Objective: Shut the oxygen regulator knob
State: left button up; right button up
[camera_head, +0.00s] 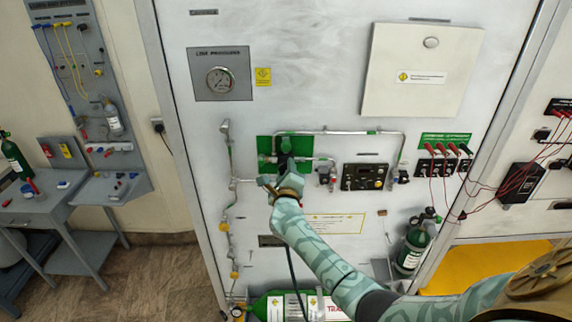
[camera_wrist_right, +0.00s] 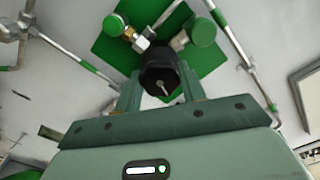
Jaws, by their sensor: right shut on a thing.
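The oxygen regulator knob (camera_wrist_right: 160,72) is black, with a light pin or slot on its face, in the right wrist view. It sits in front of a green plate (camera_wrist_right: 112,48) with brass and metal fittings. My right gripper (camera_wrist_right: 158,92) is shut on the knob, one finger on each side. In the head view the right gripper (camera_head: 286,172) reaches the green plate (camera_head: 264,146) from below and covers most of the knob. My left gripper is not in view.
Metal pipes (camera_head: 365,132) run around the plate. A pressure gauge (camera_head: 220,80) is at upper left and a black control box (camera_head: 365,177) right of the plate. Red cables (camera_head: 475,187) hang at right. A green cylinder (camera_head: 412,248) stands at lower right.

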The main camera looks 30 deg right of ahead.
jog(key=n+p, duration=0.3)
jog(key=n, duration=0.1)
jog(key=shift+a+n, duration=0.1)
jog(key=shift+n, duration=0.2)
jog(key=shift+f+n+p, duration=0.15)
jog(key=shift+n+p, duration=0.1)
jog(key=shift+n, duration=3.95)
jog(key=shift+f+n+p, duration=0.1)
jog(key=shift+n+p, duration=0.15)
jog(key=shift+n, duration=4.25)
jog(key=o, duration=1)
